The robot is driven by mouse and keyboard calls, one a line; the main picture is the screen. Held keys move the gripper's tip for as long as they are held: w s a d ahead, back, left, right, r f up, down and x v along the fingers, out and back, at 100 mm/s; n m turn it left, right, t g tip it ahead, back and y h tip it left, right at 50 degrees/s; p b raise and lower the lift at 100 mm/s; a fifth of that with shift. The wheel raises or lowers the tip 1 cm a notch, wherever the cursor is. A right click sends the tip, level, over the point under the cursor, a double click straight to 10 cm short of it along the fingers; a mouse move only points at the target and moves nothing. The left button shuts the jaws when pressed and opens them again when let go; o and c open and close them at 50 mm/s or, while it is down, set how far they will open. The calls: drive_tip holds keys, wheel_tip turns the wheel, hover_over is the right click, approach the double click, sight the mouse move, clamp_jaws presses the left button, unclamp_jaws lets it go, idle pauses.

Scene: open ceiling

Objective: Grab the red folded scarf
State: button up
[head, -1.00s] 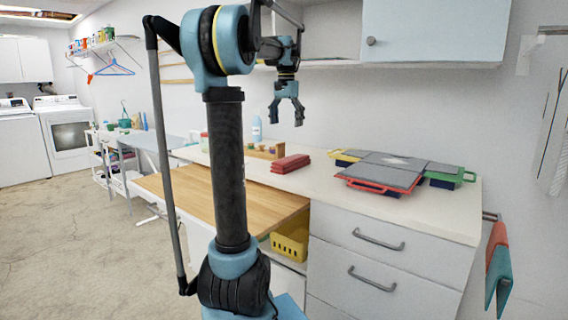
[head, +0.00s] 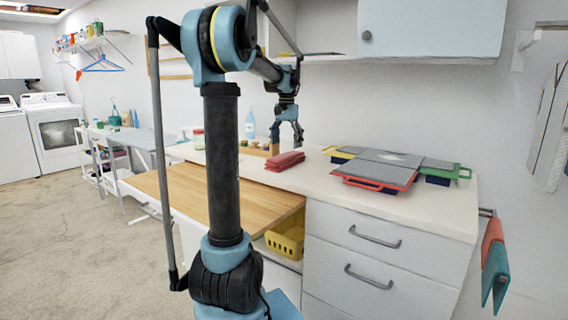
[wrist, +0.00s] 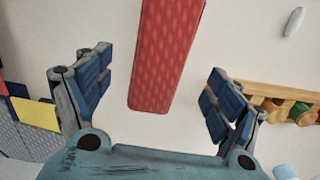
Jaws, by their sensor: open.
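The red folded scarf (head: 285,161) lies on the white counter in the head view, a flat folded bundle. In the wrist view the scarf (wrist: 165,55) is a long red textured strip running from the top edge down to between my fingers. My gripper (head: 287,143) is just above the scarf in the head view, pointing down. In the wrist view my gripper (wrist: 155,95) is open, with blue-padded fingers apart on either side of the scarf's near end. Neither finger appears to touch it.
Grey folding boards (head: 380,168) with coloured edges lie to the right on the counter (head: 430,208). A wooden rack with small coloured items (wrist: 285,100) stands close beside the scarf. A blue bottle (head: 250,124) stands behind. A cabinet (head: 430,28) hangs above.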

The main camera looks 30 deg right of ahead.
sight(286, 155)
drive_tip(key=shift+f, duration=3.05)
drive_tip(key=shift+c, duration=0.6)
drive_tip(key=shift+w, duration=0.1)
drive_tip(key=c, duration=1.1)
